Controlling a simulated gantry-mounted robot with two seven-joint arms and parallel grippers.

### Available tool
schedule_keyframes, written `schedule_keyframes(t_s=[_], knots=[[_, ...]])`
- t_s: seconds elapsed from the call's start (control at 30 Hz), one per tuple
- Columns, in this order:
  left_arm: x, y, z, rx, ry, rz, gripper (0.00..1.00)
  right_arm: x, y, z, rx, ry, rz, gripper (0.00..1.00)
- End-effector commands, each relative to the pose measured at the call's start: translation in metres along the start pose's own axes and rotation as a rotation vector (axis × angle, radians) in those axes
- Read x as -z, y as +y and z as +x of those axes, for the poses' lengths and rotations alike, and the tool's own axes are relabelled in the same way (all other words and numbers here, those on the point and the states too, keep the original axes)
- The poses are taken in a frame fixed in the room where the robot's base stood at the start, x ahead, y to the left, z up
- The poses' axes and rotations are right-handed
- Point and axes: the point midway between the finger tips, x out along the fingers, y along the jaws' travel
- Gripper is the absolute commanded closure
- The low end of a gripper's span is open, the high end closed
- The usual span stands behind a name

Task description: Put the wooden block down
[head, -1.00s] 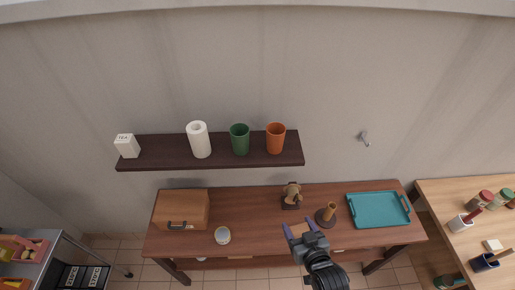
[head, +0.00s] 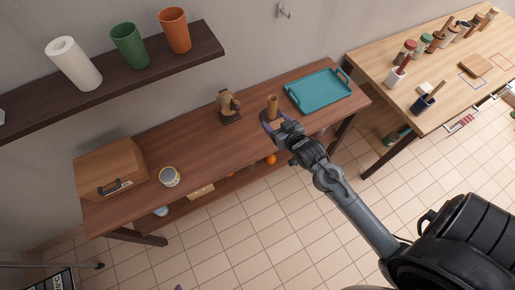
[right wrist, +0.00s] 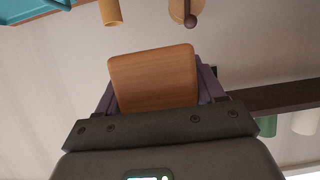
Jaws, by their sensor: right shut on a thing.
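The wooden block (right wrist: 153,80) is a flat brown piece with rounded corners, held between the purple fingers of my right gripper in the right wrist view. The block is hard to make out there. I cannot tell whether it touches the table. A tiny purple tip (head: 178,287) at the bottom edge may be my left gripper; its jaws do not show.
A teal tray (head: 320,91) lies right of the post. A shelf (head: 135,75) overhangs behind. The table's middle is clear.

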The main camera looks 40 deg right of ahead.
Motion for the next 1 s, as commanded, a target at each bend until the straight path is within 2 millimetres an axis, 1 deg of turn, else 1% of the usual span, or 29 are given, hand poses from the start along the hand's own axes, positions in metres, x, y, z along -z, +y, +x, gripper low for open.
schedule_keyframes(t_s=[0.03, 0.1, 0.3, 0.4, 0.5, 0.63, 0.77, 1.0], knots=[[-0.009, 0.002, 0.028, -0.002, 0.001, -0.002, 0.01, -0.023, 0.009, 0.013, -0.010, 0.002, 0.003, 0.64], [-0.014, 0.003, 0.046, -0.004, 0.001, -0.005, 0.01, -0.036, 0.021, 0.022, -0.021, 0.003, 0.006, 0.64], [-0.028, 0.006, 0.089, -0.008, 0.002, -0.010, 0.01, -0.064, 0.049, 0.043, -0.051, 0.003, 0.021, 0.64], [-0.033, 0.006, 0.105, -0.008, 0.002, -0.009, 0.01, -0.074, 0.056, 0.051, -0.060, 0.001, 0.024, 0.64], [-0.036, 0.007, 0.117, -0.007, 0.002, -0.009, 0.01, -0.080, 0.060, 0.056, -0.064, 0.002, 0.026, 0.64], [-0.039, 0.007, 0.125, -0.006, 0.002, -0.007, 0.01, -0.085, 0.061, 0.060, -0.064, 0.002, 0.027, 0.64], [-0.041, 0.006, 0.129, -0.002, 0.002, -0.003, 0.01, -0.087, 0.060, 0.061, -0.064, 0.002, 0.027, 0.64], [-0.041, 0.004, 0.128, 0.003, 0.001, 0.003, 0.01, -0.087, 0.060, 0.061, -0.064, 0.001, 0.026, 0.64]])
